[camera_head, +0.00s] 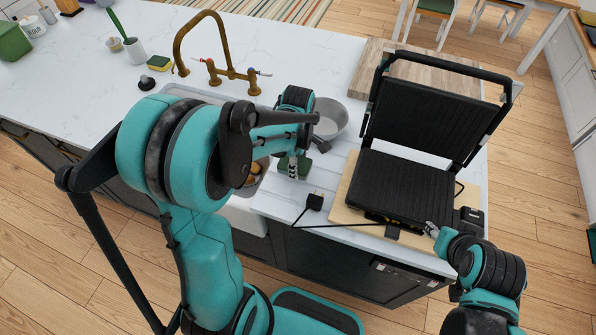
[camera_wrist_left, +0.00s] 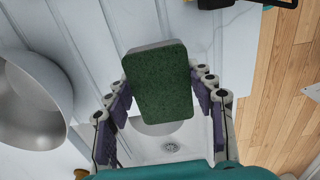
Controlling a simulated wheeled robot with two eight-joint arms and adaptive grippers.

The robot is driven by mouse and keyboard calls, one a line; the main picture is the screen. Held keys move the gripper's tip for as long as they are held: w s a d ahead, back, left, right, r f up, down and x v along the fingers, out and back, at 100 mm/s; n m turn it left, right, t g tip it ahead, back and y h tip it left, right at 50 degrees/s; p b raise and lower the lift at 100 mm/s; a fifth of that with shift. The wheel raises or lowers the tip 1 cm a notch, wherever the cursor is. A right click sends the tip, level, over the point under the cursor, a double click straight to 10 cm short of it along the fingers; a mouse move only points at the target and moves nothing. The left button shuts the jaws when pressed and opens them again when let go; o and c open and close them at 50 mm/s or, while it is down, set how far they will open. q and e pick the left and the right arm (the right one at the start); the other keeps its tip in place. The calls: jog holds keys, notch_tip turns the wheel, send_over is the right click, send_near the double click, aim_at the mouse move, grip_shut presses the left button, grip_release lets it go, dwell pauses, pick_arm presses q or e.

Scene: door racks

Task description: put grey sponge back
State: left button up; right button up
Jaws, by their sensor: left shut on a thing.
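A sponge with a dark green scouring face (camera_wrist_left: 160,88) and a grey edge is between the fingers of my left gripper (camera_wrist_left: 160,92) in the left wrist view. In the head view the left gripper (camera_head: 293,167) is at the right side of the sink, shut on this sponge (camera_head: 303,165), above the counter edge. The sink (camera_wrist_left: 190,150) with its drain shows beneath the sponge in the wrist view. My right gripper (camera_head: 432,230) is at the front edge of the open grill; its finger opening is too small to judge.
A metal bowl (camera_head: 330,118) stands just behind the left gripper. The open black grill (camera_head: 405,185) sits on a wooden board to the right, with a cable and plug (camera_head: 314,201) in front. A brass faucet (camera_head: 190,45) and a yellow-green sponge (camera_head: 159,63) are behind the sink.

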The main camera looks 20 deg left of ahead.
pick_arm(q)
jog(key=shift+f+b, duration=0.6)
jog(key=shift+f, duration=1.35)
jog(key=o, duration=0.8)
jog(key=shift+f, duration=0.15)
jog(key=o, duration=0.4)
